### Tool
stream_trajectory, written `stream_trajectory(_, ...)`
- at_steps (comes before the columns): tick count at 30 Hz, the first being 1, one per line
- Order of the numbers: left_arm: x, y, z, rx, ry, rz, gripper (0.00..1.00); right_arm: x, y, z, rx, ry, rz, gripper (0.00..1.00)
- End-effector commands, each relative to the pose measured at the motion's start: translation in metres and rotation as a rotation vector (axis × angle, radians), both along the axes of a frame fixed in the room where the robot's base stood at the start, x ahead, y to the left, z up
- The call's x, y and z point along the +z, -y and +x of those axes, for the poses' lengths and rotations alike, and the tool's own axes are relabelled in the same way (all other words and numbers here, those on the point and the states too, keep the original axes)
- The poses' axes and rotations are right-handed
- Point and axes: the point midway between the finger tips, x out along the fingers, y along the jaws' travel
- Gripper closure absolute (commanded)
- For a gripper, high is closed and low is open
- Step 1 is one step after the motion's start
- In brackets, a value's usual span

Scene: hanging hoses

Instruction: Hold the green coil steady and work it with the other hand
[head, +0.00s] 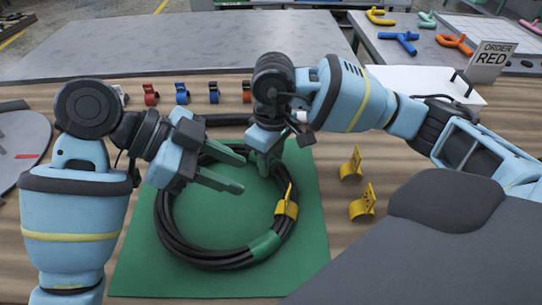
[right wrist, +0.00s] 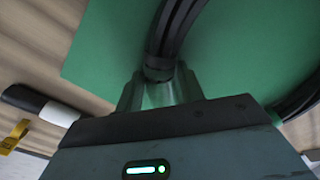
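The coil (head: 172,237) is a black ring of several hose turns lying on a green mat (head: 135,270). A green band (head: 264,246) wraps its near side, and a yellow clip (head: 287,207) sits on its right side. My right gripper (head: 264,168) reaches down onto the far right of the coil. In the right wrist view its fingers (right wrist: 160,90) flank the black hose bundle (right wrist: 170,40) closely. My left gripper (head: 240,172) is above the coil's ring, its two green fingers apart and empty. Parts of the coil's far side are hidden by both grippers.
Two loose yellow clips (head: 351,165) (head: 362,203) lie right of the mat. A sign (head: 491,60) reads "ORDER RED". A grey disc (head: 18,145) is at left.

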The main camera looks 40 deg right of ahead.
Motion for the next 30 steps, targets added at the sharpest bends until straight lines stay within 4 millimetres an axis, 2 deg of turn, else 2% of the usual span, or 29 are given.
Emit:
stream_trajectory(1,0.0,0.0,0.0,0.0,0.0,0.0,0.64,0.0,0.0,0.0,0.0,0.0,0.0,0.69)
stream_trajectory(8,0.0,0.0,0.0,0.0,0.0,0.0,0.64,0.0,0.0,0.0,0.0,0.0,0.0,0.99)
stream_trajectory(11,0.0,0.0,0.0,0.0,0.0,0.0,0.64,0.0,0.0,0.0,0.0,0.001,0.0,1.0)
stream_trajectory(12,0.0,0.0,0.0,0.0,0.0,0.0,0.64,0.0,0.0,0.0,0.0,0.001,0.0,0.62)
stream_trajectory(17,0.0,0.0,0.0,0.0,0.0,0.0,0.64,0.0,0.0,0.0,0.0,0.001,0.0,0.42)
stream_trajectory(26,0.0,0.0,0.0,0.0,0.0,0.0,0.64,0.002,0.0,0.0,0.0,0.001,0.0,0.42)
stream_trajectory(30,0.0,0.0,0.0,0.0,0.0,0.0,0.64,0.014,0.0,0.001,0.001,0.004,0.001,0.42)
